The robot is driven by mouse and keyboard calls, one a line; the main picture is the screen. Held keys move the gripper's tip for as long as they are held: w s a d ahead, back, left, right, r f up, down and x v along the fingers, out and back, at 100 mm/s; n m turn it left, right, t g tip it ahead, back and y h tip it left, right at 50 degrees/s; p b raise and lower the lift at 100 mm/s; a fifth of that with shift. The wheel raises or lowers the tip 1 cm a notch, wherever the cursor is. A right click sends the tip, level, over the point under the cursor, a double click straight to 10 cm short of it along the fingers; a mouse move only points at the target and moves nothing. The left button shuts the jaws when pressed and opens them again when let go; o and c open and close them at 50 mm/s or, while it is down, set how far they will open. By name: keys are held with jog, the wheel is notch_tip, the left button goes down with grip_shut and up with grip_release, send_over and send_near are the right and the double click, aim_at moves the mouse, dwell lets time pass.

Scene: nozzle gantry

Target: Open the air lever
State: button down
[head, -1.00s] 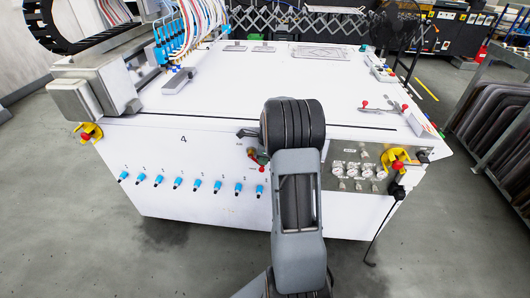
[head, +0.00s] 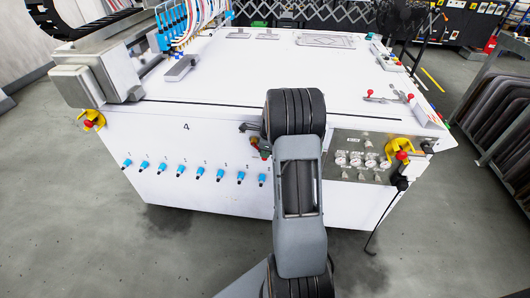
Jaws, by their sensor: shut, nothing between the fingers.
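The air lever looks to be the small valve handle with red and green parts (head: 263,151) on the white front of the machine, left of my wrist. Its right side is partly hidden by my arm, and I cannot tell its exact angle. My gripper (head: 249,127) shows only as a small dark tip beside the thick ridged wrist, just above the valve. It is shut and empty. Whether it touches the lever cannot be told from here.
A row of blue fittings (head: 201,174) runs along the front, left of my arm. A gauge panel (head: 359,157) and a yellow-and-red switch (head: 402,153) are to the right. The white tabletop (head: 225,75) is largely clear. Grey floor lies in front.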

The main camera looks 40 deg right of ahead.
jog(key=shift+a+f+p, duration=0.1)
jog(key=shift+f+p, duration=0.2)
jog(key=shift+f, duration=0.1)
dwell(0.3)
jog(key=shift+w+a+f+p, duration=0.1)
jog(key=shift+a+f+p, duration=0.15)
jog(key=shift+f, duration=0.25)
jog(key=shift+w+a+f+p, duration=0.15)
jog(key=shift+f+p, duration=0.1)
jog(key=shift+f, duration=0.2)
jog(key=shift+s, duration=0.1)
notch_tip(320, 180, up, 14)
jog(key=d+p, duration=0.1)
jog(key=p, duration=0.1)
jog(key=shift+s+d+r, duration=0.25)
jog(key=shift+s, duration=0.2)
dwell(0.5)
